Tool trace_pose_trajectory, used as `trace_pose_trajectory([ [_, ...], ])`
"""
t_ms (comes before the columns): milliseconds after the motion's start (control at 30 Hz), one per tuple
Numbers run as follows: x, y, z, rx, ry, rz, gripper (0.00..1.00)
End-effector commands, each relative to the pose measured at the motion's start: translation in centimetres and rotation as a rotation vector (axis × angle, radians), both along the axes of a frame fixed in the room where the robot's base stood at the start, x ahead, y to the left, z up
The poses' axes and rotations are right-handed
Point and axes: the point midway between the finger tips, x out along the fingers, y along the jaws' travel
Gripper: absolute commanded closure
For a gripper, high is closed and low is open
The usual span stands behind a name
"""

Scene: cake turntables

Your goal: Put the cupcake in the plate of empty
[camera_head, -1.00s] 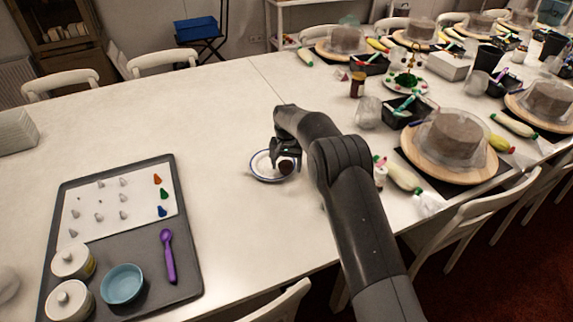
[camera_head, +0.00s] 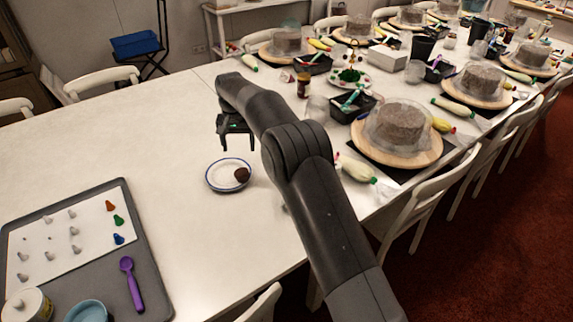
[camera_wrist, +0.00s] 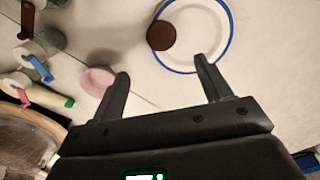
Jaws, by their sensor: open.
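A small brown cupcake (camera_head: 241,174) lies on the right part of a white plate with a blue rim (camera_head: 222,187). In the wrist view the cupcake (camera_wrist: 161,36) sits at the left side of the plate (camera_wrist: 226,50), near its rim. My gripper (camera_head: 238,148) is open and empty, above the table and beyond the plate in the head view. In the wrist view its two fingers (camera_wrist: 162,68) are spread apart, with nothing between them.
A grey tray (camera_head: 150,262) with a purple spoon (camera_head: 131,283) and coloured pieces lies at lower left. Covered cakes on turntables (camera_head: 398,134), bottles and dark boxes (camera_head: 352,108) fill the right. The table left of the plate is clear.

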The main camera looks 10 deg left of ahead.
Motion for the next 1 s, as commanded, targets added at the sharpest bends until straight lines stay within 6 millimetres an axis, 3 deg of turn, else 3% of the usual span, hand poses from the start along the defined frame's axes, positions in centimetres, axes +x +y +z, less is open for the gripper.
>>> trace_pose_trajectory([
  [233, 0.1, -0.3, 0.4, 0.002, -0.003, -0.001, 0.29],
  [367, 0.3, -2.2, 2.8, 0.011, -0.018, -0.010, 0.29],
  [667, -1.2, -11.6, 12.6, 0.047, -0.091, -0.039, 0.29],
  [800, -3.1, -16.3, 16.5, 0.059, -0.129, -0.054, 0.29],
  [1000, -7.1, -22.9, 20.8, 0.072, -0.185, -0.075, 0.29],
])
